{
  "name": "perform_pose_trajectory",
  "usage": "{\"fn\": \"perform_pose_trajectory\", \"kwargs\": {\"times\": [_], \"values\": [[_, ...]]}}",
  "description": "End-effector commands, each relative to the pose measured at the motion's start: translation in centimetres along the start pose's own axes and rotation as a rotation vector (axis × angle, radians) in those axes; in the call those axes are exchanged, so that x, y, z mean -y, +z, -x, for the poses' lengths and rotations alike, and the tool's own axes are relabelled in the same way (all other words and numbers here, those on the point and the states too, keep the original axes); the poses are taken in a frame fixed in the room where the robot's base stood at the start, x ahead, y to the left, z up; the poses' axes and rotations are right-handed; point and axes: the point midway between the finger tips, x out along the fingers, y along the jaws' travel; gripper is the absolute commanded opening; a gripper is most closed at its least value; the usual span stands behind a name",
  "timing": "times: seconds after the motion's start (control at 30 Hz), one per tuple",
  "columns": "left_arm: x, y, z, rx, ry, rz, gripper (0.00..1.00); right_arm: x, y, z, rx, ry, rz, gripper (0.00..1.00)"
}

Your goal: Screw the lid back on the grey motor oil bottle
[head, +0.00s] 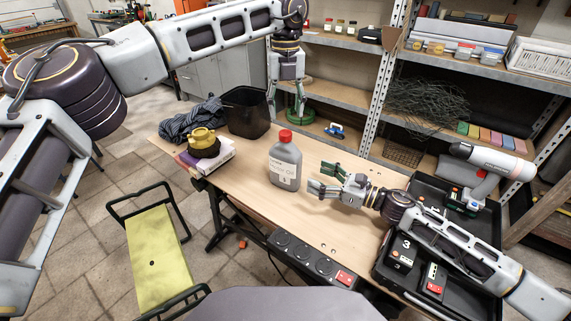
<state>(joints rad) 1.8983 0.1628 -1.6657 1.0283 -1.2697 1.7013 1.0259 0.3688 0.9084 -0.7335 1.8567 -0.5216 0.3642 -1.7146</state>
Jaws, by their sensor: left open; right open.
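The grey motor oil bottle (285,168) stands upright on the wooden workbench, with a pale label on its front. A red lid (285,136) sits on its neck; I cannot tell whether it is tight. My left gripper (286,119) points down with its fingers apart, just above and seemingly behind the lid, holding nothing. My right gripper (314,177) is open and empty, low over the bench to the right of the bottle, its fingers pointing left at it with a small gap between.
A black tool case (392,285) lies at the right under my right arm. A power strip (308,262) runs along the front edge. Bare bench lies before the bottle.

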Motion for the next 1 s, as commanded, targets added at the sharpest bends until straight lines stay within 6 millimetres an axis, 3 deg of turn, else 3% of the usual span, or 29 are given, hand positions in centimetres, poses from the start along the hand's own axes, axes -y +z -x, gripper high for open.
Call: {"fn": "perform_pose_trajectory", "kwargs": {"times": [0.57, 1.0], "values": [[-0.1, 0.0, -0.1, 0.002, 0.003, 0.001, 0.51, -0.1, 0.0, -0.2, 0.001, 0.002, 0.002, 0.74], [-0.1, 0.0, -0.1, 0.002, 0.002, 0.001, 0.51, 0.0, 0.0, -2.5, 0.002, 0.001, 0.004, 0.74]]}}
